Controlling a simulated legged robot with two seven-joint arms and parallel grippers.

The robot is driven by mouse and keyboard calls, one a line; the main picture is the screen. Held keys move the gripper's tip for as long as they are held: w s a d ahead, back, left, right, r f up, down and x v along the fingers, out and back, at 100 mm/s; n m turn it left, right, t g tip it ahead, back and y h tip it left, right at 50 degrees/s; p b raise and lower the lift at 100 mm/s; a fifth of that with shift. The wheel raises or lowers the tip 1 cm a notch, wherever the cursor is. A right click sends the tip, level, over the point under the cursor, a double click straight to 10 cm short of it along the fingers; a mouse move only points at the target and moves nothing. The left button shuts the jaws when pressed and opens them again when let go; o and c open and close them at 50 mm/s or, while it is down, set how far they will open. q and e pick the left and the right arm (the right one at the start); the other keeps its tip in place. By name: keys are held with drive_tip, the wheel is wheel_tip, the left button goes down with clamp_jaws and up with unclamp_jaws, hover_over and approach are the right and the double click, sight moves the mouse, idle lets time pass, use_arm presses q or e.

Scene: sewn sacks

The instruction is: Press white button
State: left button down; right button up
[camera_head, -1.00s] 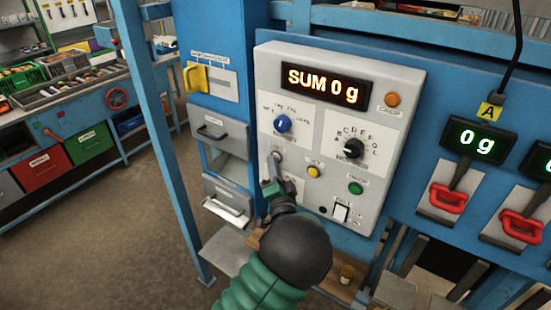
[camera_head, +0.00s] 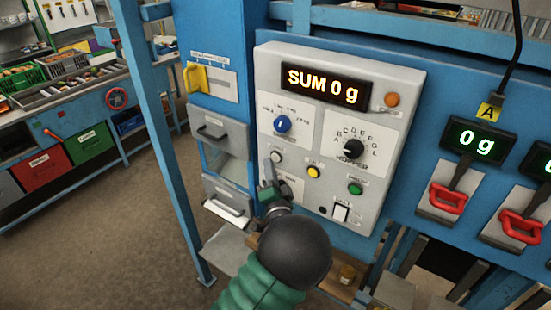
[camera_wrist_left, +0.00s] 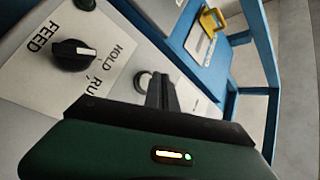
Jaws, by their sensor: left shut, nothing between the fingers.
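The white button (camera_head: 277,157) is a small round button on the left side of the grey control panel (camera_head: 316,212), below the blue knob (camera_head: 282,124). My left gripper (camera_head: 268,172) is shut and empty, with its tips just below and left of the button. In the left wrist view the white button (camera_wrist_left: 143,81) shows partly behind the shut fingers (camera_wrist_left: 160,88). I cannot tell whether the tips touch the panel. My right gripper is in neither view.
The panel also bears a yellow button (camera_head: 313,172), a green button (camera_head: 355,188), an orange light (camera_head: 392,99), a black knob (camera_head: 353,149) and a display (camera_head: 326,84) reading SUM 0 g. Drawers (camera_head: 222,135) stand left of it. Red handles (camera_head: 447,199) are on the right.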

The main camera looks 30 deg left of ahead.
use_arm(q)
drive_tip(key=s, duration=0.5)
drive_tip(key=shift+a, duration=0.2)
idle(0.6)
drive_tip(key=s+d+f+n+g+h+b, duration=0.25)
drive_tip(key=d+f+h, duration=0.25)
drive_tip(key=f, duration=0.3)
drive_tip(key=s+d+f+n+g+h+b, duration=0.1)
drive_tip(key=d+f+g+h, duration=0.3)
drive_tip(key=f, duration=0.4)
drive_tip(key=s+d+f+g+h+b, duration=0.1)
drive_tip(key=s+d+f+g+h, duration=0.1)
drive_tip(key=s, duration=0.7)
drive_tip(key=s+d+f+g+h+b, duration=0.1)
drive_tip(key=s+d+f+g+h, duration=0.1)
drive_tip(key=s, duration=0.7)
drive_tip(key=d+f+g, duration=0.1)
drive_tip(key=d+g, duration=0.1)
drive_tip(key=d, duration=0.1)
drive_tip(key=shift+s+f+g, duration=0.25)
drive_tip(key=shift+g, duration=0.1)
drive_tip(key=shift+w+a, duration=0.1)
